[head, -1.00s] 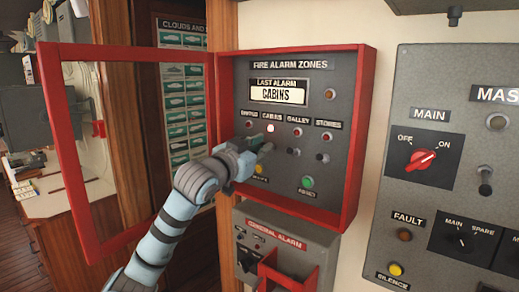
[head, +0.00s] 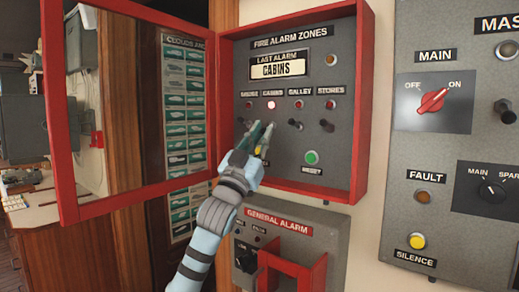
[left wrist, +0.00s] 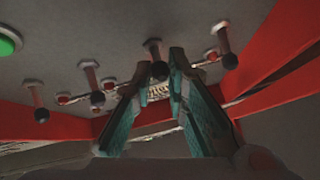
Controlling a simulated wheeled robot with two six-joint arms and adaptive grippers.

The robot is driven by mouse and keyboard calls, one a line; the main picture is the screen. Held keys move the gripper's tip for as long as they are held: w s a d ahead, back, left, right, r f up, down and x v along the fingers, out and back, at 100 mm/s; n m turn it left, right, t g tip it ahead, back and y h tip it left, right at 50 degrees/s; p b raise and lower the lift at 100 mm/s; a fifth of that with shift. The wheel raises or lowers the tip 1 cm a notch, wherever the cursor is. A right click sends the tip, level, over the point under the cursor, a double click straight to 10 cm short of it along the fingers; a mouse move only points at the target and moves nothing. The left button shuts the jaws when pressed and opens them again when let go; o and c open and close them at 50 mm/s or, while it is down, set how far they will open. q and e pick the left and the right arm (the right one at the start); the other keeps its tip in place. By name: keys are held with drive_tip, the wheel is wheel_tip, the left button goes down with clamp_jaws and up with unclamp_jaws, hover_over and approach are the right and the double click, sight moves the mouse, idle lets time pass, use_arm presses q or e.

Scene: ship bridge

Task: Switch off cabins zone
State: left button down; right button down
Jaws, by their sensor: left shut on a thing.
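The open red fire alarm zones box (head: 362,110) is on the wall. Its display (head: 277,68) reads CABINS. The bridge toggle (left wrist: 225,42) and galley toggle (left wrist: 90,78) stand on either side. My right gripper is not in view.
The box's glazed red door (head: 62,120) stands open to the left. A green reset button (head: 312,157) is below the toggles. A general alarm panel (head: 305,228) with a red guard is underneath. A grey main panel (head: 432,150) is at right.

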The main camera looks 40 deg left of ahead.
use_arm(q)
drive_tip(key=shift+f, duration=0.1)
idle(0.4)
drive_tip(key=c, duration=1.7)
unclamp_jaws()
drive_tip(key=shift+w, duration=0.15)
drive_tip(key=shift+o, duration=0.6)
drive_tip(key=shift+w, duration=0.15)
drive_tip(key=shift+f, duration=0.1)
drive_tip(key=v, duration=1.2)
